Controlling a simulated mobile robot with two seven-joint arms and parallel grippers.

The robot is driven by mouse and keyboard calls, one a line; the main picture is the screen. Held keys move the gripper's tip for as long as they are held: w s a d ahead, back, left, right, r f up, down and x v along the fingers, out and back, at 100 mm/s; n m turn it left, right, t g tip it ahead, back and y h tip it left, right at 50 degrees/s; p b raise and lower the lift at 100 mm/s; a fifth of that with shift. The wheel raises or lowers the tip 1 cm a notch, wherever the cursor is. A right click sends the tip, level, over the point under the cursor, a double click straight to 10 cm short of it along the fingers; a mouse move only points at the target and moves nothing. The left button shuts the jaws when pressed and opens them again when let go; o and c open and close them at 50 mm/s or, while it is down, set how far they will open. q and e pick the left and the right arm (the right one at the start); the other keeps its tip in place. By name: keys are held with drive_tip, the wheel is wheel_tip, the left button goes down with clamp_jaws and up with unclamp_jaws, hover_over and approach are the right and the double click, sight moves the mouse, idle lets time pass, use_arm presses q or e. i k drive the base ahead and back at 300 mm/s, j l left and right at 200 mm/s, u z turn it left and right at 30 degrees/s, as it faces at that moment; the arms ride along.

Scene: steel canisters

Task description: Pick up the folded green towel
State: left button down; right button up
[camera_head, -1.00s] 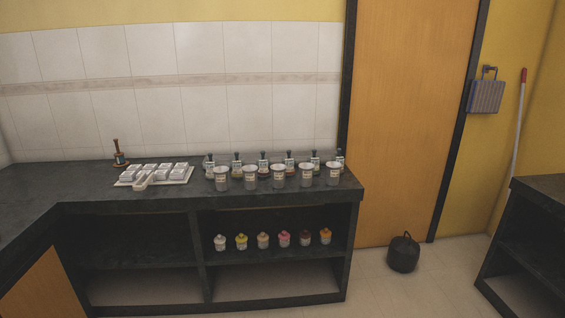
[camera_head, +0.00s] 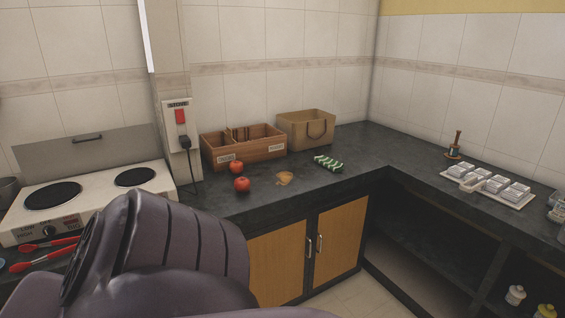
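A small green and white striped item (camera_head: 328,163), which looks like the folded green towel, lies flat on the dark counter (camera_head: 345,183) near the back corner. It sits in front of the tan bag-like box and is fully in view. A large purple part of my own arm fills the lower left of the view. Neither of my gripper tips shows, so both grippers are out of view and the item is untouched.
A hob (camera_head: 92,196) stands left. A white tray (camera_head: 518,204) with small blocks is right. The counter's front edge is clear.

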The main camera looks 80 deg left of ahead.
sight(333, 165)
drive_tip(key=u, duration=2.05)
drive_tip(key=i+l+u, duration=0.1)
drive_tip(key=u, duration=0.55)
drive_tip(key=i+l+u, duration=0.5)
drive_tip(key=l, duration=0.3)
drive_tip(key=i+l, duration=0.15)
drive_tip(key=l, duration=0.15)
drive_tip(key=i+l+u, duration=0.1)
drive_tip(key=l, duration=0.25)
drive_tip(key=i+l, duration=0.2)
drive_tip(key=i+l+u, duration=0.1)
drive_tip(key=l, duration=0.35)
drive_tip(key=i+l, duration=0.2)
drive_tip(key=l+u, duration=0.05)
drive_tip(key=l, duration=0.05)
